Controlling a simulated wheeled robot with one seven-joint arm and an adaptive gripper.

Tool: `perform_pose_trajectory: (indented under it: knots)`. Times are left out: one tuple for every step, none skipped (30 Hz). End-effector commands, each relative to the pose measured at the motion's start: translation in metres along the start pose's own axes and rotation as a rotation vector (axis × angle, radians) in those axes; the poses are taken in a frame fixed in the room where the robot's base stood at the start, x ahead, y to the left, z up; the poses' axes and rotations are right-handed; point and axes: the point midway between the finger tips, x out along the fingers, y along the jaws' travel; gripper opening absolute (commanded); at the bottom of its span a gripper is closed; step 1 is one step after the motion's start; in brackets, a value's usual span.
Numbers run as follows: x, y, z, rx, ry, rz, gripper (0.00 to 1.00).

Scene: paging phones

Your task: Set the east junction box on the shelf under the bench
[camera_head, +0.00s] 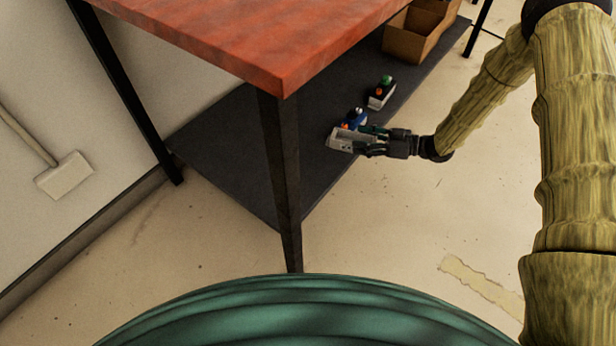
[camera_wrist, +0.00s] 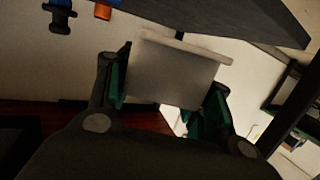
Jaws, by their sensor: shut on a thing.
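My gripper (camera_head: 374,142) is shut on a pale grey box (camera_head: 346,140), which I take to be the junction box; no label marking it as east is readable. In the head view the box appears over the front edge of the dark shelf (camera_head: 230,180) under the red-topped bench (camera_head: 285,45). I cannot tell whether it touches the shelf. In the wrist view the grey box (camera_wrist: 172,72) sits between the green-padded fingers of my gripper (camera_wrist: 167,95). The dark shelf (camera_wrist: 235,18) shows at the top there.
A small blue item (camera_head: 354,117) is just behind the held box. A small box with red and green parts (camera_head: 381,92) stands farther back on the shelf. Cardboard bins (camera_head: 410,42) are at its far end. A black bench leg (camera_head: 280,160) stands left of my gripper. The shelf's left part is bare.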

Motion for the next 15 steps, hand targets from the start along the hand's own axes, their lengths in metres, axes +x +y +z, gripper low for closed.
perform_pose_trajectory:
  knots:
    - [0.000, 0.002, 0.013, -0.005, 0.004, -0.013, 0.00]
    - [0.000, 0.003, 0.015, -0.007, 0.006, -0.022, 0.00]
    - [0.000, 0.004, 0.018, -0.008, 0.008, -0.032, 0.00]
    - [-0.001, 0.004, 0.021, -0.009, 0.009, -0.038, 0.00]
    - [-0.001, 0.004, 0.022, -0.010, 0.010, -0.044, 0.00]
    - [-0.001, 0.005, 0.023, -0.011, 0.011, -0.050, 0.00]
    - [0.000, 0.005, 0.024, -0.012, 0.012, -0.053, 0.00]
    - [0.001, 0.004, 0.025, -0.012, 0.012, -0.056, 0.00]
    - [0.003, 0.003, 0.025, -0.012, 0.013, -0.060, 0.00]
    - [0.006, 0.001, 0.025, -0.012, 0.013, -0.062, 0.00]
    - [0.009, -0.001, 0.025, -0.012, 0.013, -0.063, 0.00]
    - [0.015, -0.005, 0.025, -0.012, 0.013, -0.064, 0.00]
    - [0.019, -0.008, 0.025, -0.012, 0.013, -0.064, 0.00]
    - [0.025, -0.012, 0.025, -0.011, 0.013, -0.065, 0.00]
    - [0.032, -0.017, 0.025, -0.011, 0.014, -0.066, 0.00]
